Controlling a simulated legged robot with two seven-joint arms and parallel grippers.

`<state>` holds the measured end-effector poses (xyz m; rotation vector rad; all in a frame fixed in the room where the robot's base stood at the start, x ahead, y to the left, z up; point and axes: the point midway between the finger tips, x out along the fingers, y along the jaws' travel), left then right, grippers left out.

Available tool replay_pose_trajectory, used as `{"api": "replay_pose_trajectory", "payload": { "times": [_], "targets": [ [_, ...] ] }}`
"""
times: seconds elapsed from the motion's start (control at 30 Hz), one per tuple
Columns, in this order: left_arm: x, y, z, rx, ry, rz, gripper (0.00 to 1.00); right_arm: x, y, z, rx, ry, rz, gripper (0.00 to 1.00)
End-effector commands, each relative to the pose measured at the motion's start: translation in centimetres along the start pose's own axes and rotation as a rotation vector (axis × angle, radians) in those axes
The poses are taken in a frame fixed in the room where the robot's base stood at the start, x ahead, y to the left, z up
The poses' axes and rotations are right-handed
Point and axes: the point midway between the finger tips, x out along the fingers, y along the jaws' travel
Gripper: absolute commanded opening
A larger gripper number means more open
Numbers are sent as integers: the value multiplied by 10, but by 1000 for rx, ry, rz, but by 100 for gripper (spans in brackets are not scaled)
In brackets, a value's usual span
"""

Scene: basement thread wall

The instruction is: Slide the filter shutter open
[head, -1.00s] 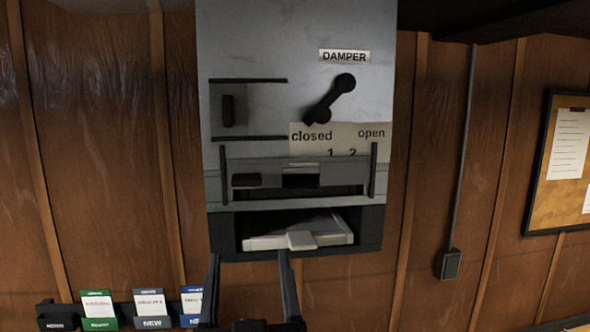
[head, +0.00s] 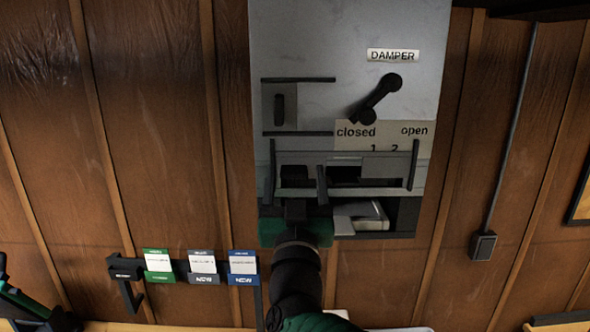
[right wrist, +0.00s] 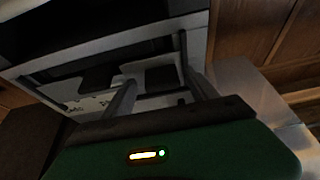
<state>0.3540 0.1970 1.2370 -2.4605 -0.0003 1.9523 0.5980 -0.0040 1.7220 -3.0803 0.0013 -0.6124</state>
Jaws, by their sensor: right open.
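A grey plate, apparently the filter shutter (head: 385,167), sits between two upright black rails low on the metal cabinet (head: 300,40). Its black handle (head: 295,172) is at the left end; a dark gap shows right of the handle. My right gripper (head: 297,182) is open in front of the handle, its fingers on either side. In the right wrist view the handle (right wrist: 160,78) shows between the two spread fingers (right wrist: 160,95); contact is not clear. My left arm (head: 25,303) shows at the lower left edge; its jaws cannot be made out.
A damper lever (head: 377,98) and a small plate (head: 280,106) on horizontal rails are above. A white filter tray (head: 361,216) sits in the opening below, partly hidden by my right gripper. A rack with cards (head: 201,262) hangs at the left, close to my right arm.

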Motion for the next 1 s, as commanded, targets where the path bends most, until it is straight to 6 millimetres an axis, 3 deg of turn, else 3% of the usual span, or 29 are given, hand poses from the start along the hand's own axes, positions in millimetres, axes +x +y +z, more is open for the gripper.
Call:
{"api": "replay_pose_trajectory", "payload": {
  "times": [0.17, 0.67, 1.0],
  "targets": [
    [1, 0, 0, 0, -1, 0, 48, 2, -1, 3, 0, -2, -1, 67],
    [1, 0, 0, 0, 0, 0, 48, 2, -2, 3, -1, -3, -3, 2],
    [-1, 0, 0, 0, 0, 0, 48, 3, -2, -2, 0, -2, -2, 0]
  ]
}}
